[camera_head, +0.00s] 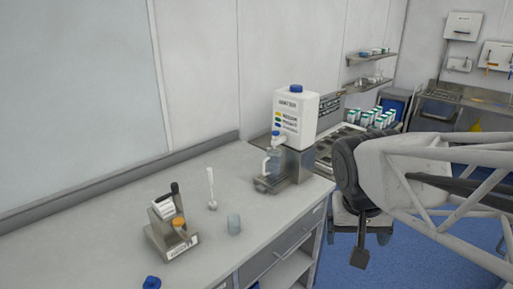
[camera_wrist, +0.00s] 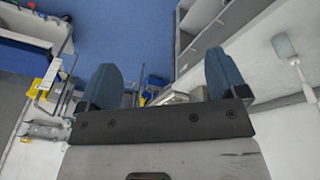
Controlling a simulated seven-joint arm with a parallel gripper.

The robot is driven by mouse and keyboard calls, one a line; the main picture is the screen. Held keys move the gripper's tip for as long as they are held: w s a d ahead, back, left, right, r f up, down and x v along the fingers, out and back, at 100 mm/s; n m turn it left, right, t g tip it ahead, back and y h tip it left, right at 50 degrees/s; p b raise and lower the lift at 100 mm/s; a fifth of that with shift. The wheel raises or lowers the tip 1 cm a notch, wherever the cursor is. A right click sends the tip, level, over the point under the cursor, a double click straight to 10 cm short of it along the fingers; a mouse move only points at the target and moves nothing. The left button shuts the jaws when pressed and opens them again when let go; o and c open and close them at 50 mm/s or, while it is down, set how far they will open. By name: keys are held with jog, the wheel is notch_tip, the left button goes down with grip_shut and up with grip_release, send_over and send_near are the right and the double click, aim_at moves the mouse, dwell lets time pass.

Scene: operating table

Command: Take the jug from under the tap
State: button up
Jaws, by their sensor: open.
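The jug (camera_head: 272,162) is clear with a pale handle. It stands upright in the head view, beneath the tap (camera_head: 276,138) of a white dispenser (camera_head: 295,116) with a blue cap, on a metal stand (camera_head: 296,167) at the far end of the counter. My gripper shows in the wrist view (camera_wrist: 165,78), with two blue fingers wide apart and nothing between them. My arm is to the right of the stand in the head view, apart from the jug. I cannot make out the jug in the wrist view.
Several green-and-white bottles (camera_head: 378,118) stand behind.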

jog(key=w+a+r+m+h, duration=0.1)
jog(key=w+r+m+h, duration=0.15)
jog(key=w, duration=1.15)
jog(key=m+t+h, duration=0.4)
jog(key=m+h, duration=0.5)
send_near(273, 152)
jog(key=shift+s+d+r+y, duration=0.25)
jog(key=shift+s+d+r, duration=0.55)
jog(key=shift+s, duration=0.15)
jog(key=shift+d+g, duration=0.1)
jog(key=shift+g, duration=0.3)
jog(key=shift+x, duration=3.8)
jog(key=shift+c, duration=0.5)
